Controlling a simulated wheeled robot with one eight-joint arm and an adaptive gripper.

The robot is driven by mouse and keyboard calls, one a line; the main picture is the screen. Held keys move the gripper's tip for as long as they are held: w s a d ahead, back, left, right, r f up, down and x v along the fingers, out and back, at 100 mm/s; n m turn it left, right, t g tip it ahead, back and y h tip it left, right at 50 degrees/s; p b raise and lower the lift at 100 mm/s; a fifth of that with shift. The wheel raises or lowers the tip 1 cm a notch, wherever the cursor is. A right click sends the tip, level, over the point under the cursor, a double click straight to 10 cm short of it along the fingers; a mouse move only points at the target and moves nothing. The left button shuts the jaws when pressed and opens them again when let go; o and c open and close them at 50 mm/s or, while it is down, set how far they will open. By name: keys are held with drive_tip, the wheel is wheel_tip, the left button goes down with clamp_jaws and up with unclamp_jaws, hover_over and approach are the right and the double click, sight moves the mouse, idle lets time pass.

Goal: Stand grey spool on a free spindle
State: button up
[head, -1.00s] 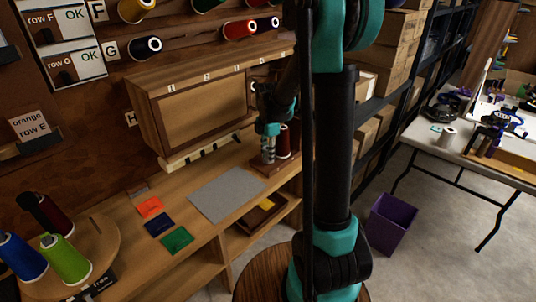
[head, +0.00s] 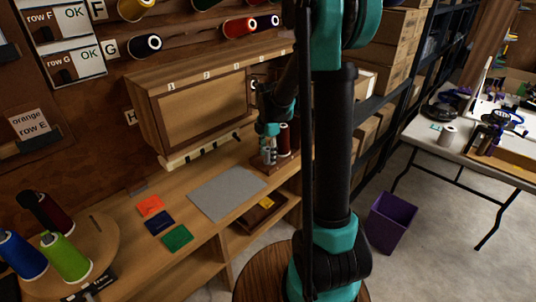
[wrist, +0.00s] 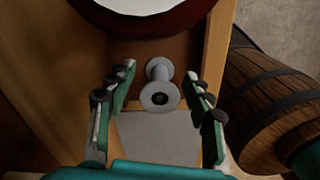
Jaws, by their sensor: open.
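The grey spool (wrist: 159,88) shows in the wrist view with its near flange and dark centre hole facing the camera. It stands over a brown wooden base, between the open fingers of my gripper (wrist: 158,100), with a gap on both sides. I cannot tell whether a spindle runs through it. In the head view my gripper (head: 268,154) is low at the right end of the bench, beside a dark red spool (head: 284,140). That spool's pale top also shows at the top of the wrist view (wrist: 140,4). The grey spool cannot be made out clearly in the head view.
A grey mat (head: 228,194) lies on the bench left of my gripper, with orange, blue and green cards (head: 177,238) beyond it. A wooden cabinet (head: 205,112) hangs close behind. A barrel (wrist: 270,100) stands at right in the wrist view.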

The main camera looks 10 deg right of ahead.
wheel_tip(320, 180, up, 11)
drive_tip(key=shift+r, duration=0.35)
drive_tip(key=s+d+f+m+t, duration=0.2)
drive_tip(key=s+f+m, duration=0.4)
drive_tip(key=s+m, duration=0.5)
drive_tip(key=s+d+f+m+t, duration=0.2)
drive_tip(key=s+f+m, duration=0.4)
drive_tip(key=s+m, duration=0.5)
drive_tip(key=shift+f, duration=0.2)
